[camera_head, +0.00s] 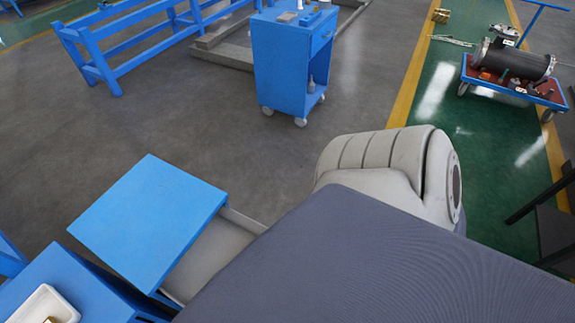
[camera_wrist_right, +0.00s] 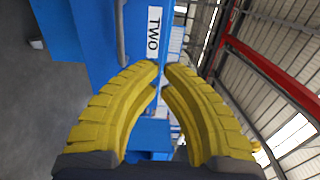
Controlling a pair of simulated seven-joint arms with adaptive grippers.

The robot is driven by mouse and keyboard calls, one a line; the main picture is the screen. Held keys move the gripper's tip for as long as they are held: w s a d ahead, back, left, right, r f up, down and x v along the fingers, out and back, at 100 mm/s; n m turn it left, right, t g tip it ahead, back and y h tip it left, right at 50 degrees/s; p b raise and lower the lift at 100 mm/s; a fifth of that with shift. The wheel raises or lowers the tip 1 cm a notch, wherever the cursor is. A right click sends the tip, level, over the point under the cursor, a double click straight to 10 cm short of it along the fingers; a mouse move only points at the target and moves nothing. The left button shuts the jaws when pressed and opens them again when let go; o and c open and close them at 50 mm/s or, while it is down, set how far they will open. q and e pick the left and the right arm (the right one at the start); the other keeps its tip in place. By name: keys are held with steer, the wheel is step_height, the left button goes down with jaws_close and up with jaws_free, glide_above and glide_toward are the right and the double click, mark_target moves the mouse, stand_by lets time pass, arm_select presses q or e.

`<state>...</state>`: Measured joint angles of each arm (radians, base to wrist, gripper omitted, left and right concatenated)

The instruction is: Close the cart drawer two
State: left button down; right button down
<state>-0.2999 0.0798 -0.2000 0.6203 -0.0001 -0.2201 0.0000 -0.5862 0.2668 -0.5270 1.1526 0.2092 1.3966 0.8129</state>
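In the right wrist view, a blue drawer front (camera_wrist_right: 90,45) carries a white label reading TWO (camera_wrist_right: 153,32) and a grey bar handle (camera_wrist_right: 121,30). My right gripper (camera_wrist_right: 161,68) has yellow fingers with their tips almost together and nothing held between them. The tips appear just below the label; I cannot tell whether they touch the blue front. In the head view, a blue cart top (camera_head: 150,220) is at lower left, with a grey drawer interior (camera_head: 215,252) showing past its right edge. The drawer's front is hidden by my dark grey arm part. My left gripper is not in view.
Another blue surface with a white tray (camera_head: 42,306) is at the bottom left. A separate blue wheeled cart (camera_head: 287,65) stands farther back, near a blue railing (camera_head: 110,45). A red-decked trolley (camera_head: 515,84) stands at right. Grey floor between is clear.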

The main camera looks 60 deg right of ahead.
steer(key=w, duration=1)
steer(key=shift+w, duration=0.35)
steer(key=shift+w+a, duration=0.1)
